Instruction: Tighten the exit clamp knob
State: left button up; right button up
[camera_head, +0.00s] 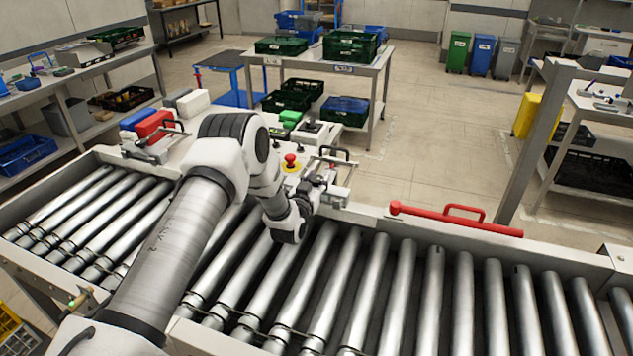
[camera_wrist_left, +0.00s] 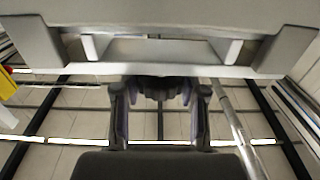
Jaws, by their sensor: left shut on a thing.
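My left arm reaches over the roller conveyor, and my left gripper (camera_head: 316,183) is at the clamp (camera_head: 340,187) on the conveyor's far side rail. The clamp has a black handle (camera_head: 336,150) on top. In the left wrist view, the two fingers of my left gripper (camera_wrist_left: 158,98) stand on either side of a dark ribbed knob (camera_wrist_left: 158,85), below a pale metal plate (camera_wrist_left: 155,52). The gripper is shut on this knob. In the head view the gripper and wrist hide the knob. My right gripper is not in view.
A second clamp (camera_head: 158,143) stands farther left on the rail. A red emergency button (camera_head: 291,160) is just left of my gripper. A red bar with a handle (camera_head: 455,219) lies along the rail to the right. The conveyor rollers (camera_head: 430,300) are bare.

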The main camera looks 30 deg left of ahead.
pick_arm(q)
jog(key=m+h+b, duration=0.1)
jog(key=m+h, duration=0.1)
jog(key=h, duration=0.1)
jog(key=m+h+b, duration=0.2)
jog(key=h, duration=0.1)
jog(key=shift+a+f+h, duration=0.15)
jog(key=shift+h, duration=0.15)
jog(key=m+h+b, duration=0.2)
jog(key=m+h, duration=0.1)
jog(key=h, duration=0.1)
jog(key=shift+g+h, duration=0.3)
jog(key=shift+g, duration=0.1)
jog(key=shift+r+m+g+h+b, duration=0.2)
jog(key=shift+m+g+h+b, duration=0.15)
jog(key=shift+m+h, duration=0.3)
jog(key=shift+r, duration=0.1)
jog(key=o, duration=1.2)
jog(key=shift+c, duration=0.2)
